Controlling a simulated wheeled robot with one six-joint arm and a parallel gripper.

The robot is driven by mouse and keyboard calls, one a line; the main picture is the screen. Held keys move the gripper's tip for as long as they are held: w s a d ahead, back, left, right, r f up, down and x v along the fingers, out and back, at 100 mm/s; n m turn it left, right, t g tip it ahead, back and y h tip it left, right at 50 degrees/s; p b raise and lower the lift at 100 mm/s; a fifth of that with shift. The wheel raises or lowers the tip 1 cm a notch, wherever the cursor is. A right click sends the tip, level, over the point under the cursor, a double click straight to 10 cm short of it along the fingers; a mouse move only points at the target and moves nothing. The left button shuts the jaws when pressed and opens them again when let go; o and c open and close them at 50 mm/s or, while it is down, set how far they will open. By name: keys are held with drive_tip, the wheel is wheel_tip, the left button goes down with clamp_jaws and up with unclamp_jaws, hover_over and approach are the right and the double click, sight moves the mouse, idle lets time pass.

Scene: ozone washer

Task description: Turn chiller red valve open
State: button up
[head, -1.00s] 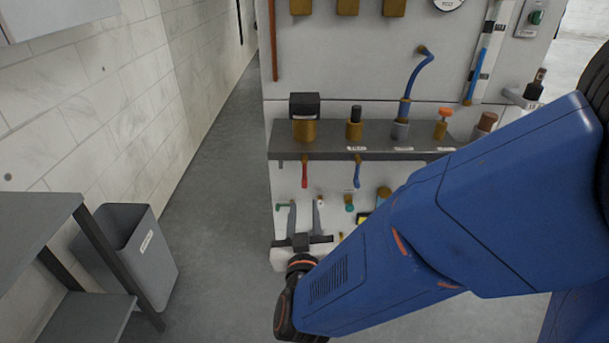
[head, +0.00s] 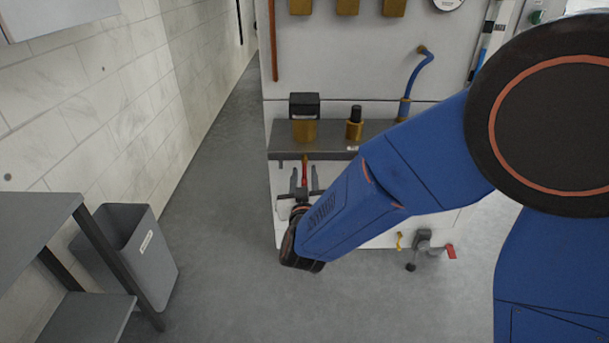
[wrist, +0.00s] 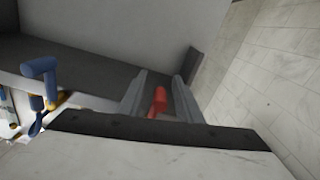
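The red valve handle (head: 305,170) hangs below the grey shelf near its left end. In the wrist view the red handle (wrist: 158,101) shows between my two fingers. My gripper (head: 303,178) is open, pointing up at the shelf from below, with one finger on each side of the handle. In the wrist view my gripper (wrist: 160,84) has a gap on both sides of the handle, and no clear contact shows. The valve's upper part is not visible in the wrist view.
The grey shelf (head: 345,155) carries brass fittings and a black-topped block (head: 304,108). Blue parts (wrist: 38,68) are at left in the wrist view. A grey bin (head: 135,250) and a side table (head: 40,225) stand left. The floor aisle (head: 205,180) between is clear.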

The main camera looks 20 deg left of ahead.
drive_tip(key=shift+w, duration=0.15)
drive_tip(key=shift+c, duration=0.4)
clamp_jaws()
drive_tip(key=shift+a, duration=0.15)
drive_tip(key=shift+s+a+r+m, duration=0.3)
drive_tip(key=shift+a+m, duration=0.3)
drive_tip(key=shift+m, duration=0.85)
drive_tip(key=shift+s+a+r+m, duration=0.2)
drive_tip(key=shift+a+m, duration=0.45)
drive_tip(key=shift+m, duration=0.85)
drive_tip(key=shift+s+a+r+m, duration=0.2)
drive_tip(key=shift+a+r+m, duration=0.3)
drive_tip(key=shift+m, duration=0.95)
drive_tip(key=shift+a+f, duration=0.15)
